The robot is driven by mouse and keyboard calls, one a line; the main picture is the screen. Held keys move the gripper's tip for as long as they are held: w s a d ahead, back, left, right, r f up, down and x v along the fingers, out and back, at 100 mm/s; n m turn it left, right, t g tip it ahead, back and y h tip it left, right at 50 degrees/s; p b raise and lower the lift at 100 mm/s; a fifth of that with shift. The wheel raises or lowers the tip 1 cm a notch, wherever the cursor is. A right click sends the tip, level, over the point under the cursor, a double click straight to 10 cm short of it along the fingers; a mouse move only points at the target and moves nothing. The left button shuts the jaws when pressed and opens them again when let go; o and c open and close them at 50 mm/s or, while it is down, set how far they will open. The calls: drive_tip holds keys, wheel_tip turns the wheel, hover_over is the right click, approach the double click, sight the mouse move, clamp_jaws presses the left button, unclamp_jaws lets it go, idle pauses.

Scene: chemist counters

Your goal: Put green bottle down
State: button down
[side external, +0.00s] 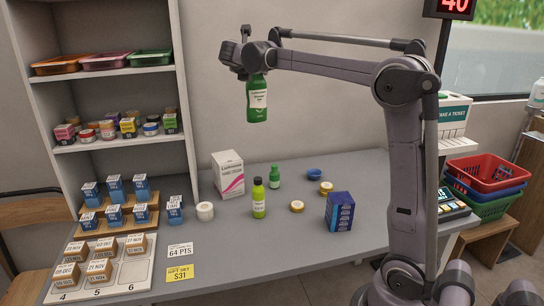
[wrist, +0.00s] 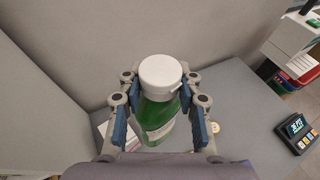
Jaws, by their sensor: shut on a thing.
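A green bottle with a white label (side external: 257,100) hangs upright in my gripper (side external: 255,70), well above the counter. In the wrist view the bottle (wrist: 159,115) shows its white cap (wrist: 160,72) from above, between the two blue finger pads of my gripper (wrist: 158,112). The fingers are shut on it. The grey counter (side external: 300,258) is below. A small dark green dropper bottle (side external: 274,177) and a lime green bottle with a black cap (side external: 258,200) stand on the counter.
A white and pink box (side external: 228,172), a white roll (side external: 205,211), a blue box (side external: 339,211), a blue dish (side external: 314,175) and two small yellow-rimmed jars stand on the counter. Shelves (side external: 110,75) rise at left. The counter's front middle is clear.

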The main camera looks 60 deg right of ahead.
drive_tip(key=w+d+n+t, duration=0.1)
drive_tip(key=w+d+t, duration=0.1)
drive_tip(key=w+d, duration=0.3)
drive_tip(key=w+a+f, duration=0.2)
drive_tip(key=w+f, duration=0.2)
drive_tip(key=f, duration=0.4)
drive_tip(key=w+a+f, duration=0.3)
drive_tip(key=w+f, duration=0.1)
drive_tip(key=f, duration=0.4)
drive_tip(key=shift+w+a, duration=0.25)
drive_tip(key=shift+a, duration=0.1)
drive_tip(key=shift+f, duration=0.1)
drive_tip(key=c, duration=0.9)
unclamp_jaws()
drive_tip(key=shift+f, duration=0.1)
